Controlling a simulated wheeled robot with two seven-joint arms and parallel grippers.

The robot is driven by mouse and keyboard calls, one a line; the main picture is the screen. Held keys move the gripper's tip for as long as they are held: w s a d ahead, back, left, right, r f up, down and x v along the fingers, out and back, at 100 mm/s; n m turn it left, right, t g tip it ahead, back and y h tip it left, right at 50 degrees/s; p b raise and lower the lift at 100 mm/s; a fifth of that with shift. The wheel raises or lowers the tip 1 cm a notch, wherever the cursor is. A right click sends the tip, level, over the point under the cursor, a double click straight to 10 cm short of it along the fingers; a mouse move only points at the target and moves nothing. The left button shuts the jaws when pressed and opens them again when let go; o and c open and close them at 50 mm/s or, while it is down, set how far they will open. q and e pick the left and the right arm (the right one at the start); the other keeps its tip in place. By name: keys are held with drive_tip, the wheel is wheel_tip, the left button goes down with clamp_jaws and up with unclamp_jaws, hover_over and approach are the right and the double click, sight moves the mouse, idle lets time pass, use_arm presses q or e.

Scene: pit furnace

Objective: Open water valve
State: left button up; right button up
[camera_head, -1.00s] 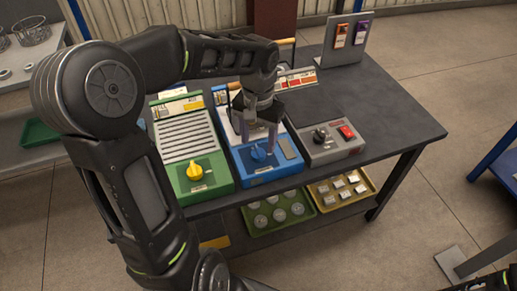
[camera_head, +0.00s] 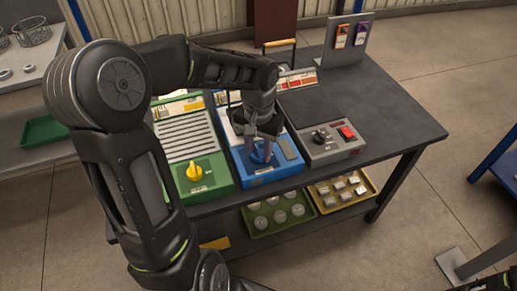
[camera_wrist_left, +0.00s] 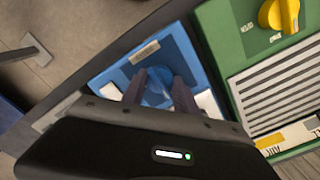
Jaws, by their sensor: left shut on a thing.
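The blue valve knob (camera_head: 258,155) sits on the front of the blue panel (camera_head: 268,177) on the dark table. My left gripper (camera_head: 260,156) reaches down over the blue panel and is shut on the knob. In the left wrist view, the two fingers (camera_wrist_left: 160,92) stand on either side of the blue knob (camera_wrist_left: 157,100), partly hiding it. My right gripper does not show clearly; only a dark part appears at the lower right edge of the head view.
A green panel with a yellow knob (camera_head: 194,172) stands left of the blue panel. A grey box with a red button (camera_head: 347,133) stands right. Trays with metal parts (camera_head: 277,213) lie on the shelf below. The table's right part (camera_head: 400,125) is clear.

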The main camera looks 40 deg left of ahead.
use_arm(q)
clamp_jaws()
drive_tip(key=shift+m, duration=0.4)
drive_tip(key=m+p, duration=0.1)
drive_tip(key=m, duration=0.1)
drive_tip(key=shift+r+m+p, duration=0.1)
drive_tip(key=shift+m+p, duration=0.2)
drive_tip(key=shift+p, duration=0.05)
drive_tip(key=m+p, duration=0.2)
drive_tip(key=m, duration=0.2)
drive_tip(key=shift+m, duration=0.3)
drive_tip(key=m+p, duration=0.2)
drive_tip(key=m, duration=0.3)
drive_tip(key=shift+p, duration=0.35)
drive_tip(key=shift+m+p, duration=1.05)
drive_tip(key=shift+m, duration=1.45)
